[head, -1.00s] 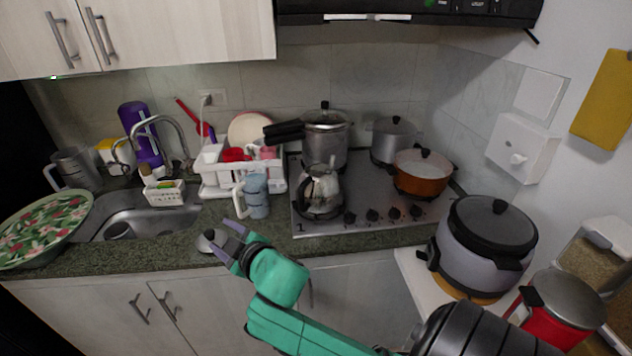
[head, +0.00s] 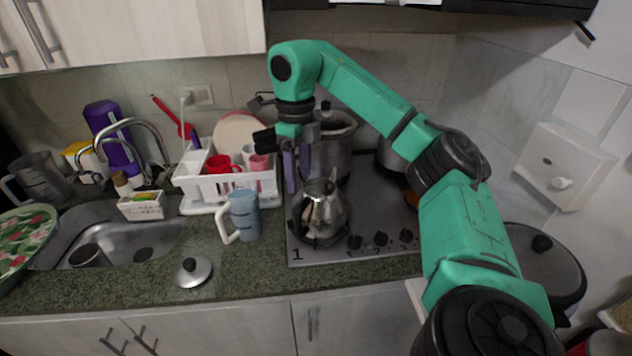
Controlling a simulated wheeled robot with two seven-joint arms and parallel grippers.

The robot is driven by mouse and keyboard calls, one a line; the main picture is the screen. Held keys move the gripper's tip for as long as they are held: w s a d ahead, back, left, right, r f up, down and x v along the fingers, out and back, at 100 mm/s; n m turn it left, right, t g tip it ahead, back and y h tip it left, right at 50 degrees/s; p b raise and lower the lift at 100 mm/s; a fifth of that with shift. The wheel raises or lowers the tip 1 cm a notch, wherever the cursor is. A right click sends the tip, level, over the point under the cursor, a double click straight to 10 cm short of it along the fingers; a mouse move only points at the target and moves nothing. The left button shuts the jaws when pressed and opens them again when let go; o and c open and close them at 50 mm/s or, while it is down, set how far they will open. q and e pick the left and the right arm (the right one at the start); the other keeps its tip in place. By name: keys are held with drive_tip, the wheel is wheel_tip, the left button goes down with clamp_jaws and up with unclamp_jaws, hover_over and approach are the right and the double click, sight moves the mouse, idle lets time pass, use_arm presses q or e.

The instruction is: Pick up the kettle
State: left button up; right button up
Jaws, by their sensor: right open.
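The kettle (head: 321,211) is a shiny metal pot with an open top, standing on the front left of the stove (head: 375,216). A small silver lid with a dark knob (head: 194,271) lies on the counter to the left, apart from it. My right gripper (head: 291,180) is open and points down, just above and to the left of the kettle in the head view. I cannot tell whether its fingers touch the kettle. The kettle's handle is not clear to see. My left gripper is not in view.
A blue mug (head: 243,214) stands left of the stove, close to the kettle. A white dish rack (head: 222,184) with cups is behind it. A pressure cooker (head: 332,140) stands behind the kettle. The counter around the lid is clear.

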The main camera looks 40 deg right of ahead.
drive_tip(key=b, duration=0.3)
hover_over(298, 220)
drive_tip(key=f, duration=0.7)
drive_tip(key=shift+w+d, duration=0.1)
drive_tip(key=shift+d, duration=0.15)
wheel_tip(298, 220, down, 6)
drive_tip(key=p, duration=0.2)
drive_tip(key=shift+w+d+p, duration=0.1)
drive_tip(key=shift+w+p, duration=0.05)
drive_tip(key=shift+p, duration=0.25)
drive_tip(key=shift+w+f, duration=0.1)
drive_tip(key=shift+f, duration=0.25)
clamp_jaws()
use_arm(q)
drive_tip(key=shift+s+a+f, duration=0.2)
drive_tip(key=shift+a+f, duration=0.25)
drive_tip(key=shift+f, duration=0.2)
use_arm(e)
drive_tip(key=shift+w+r, duration=0.1)
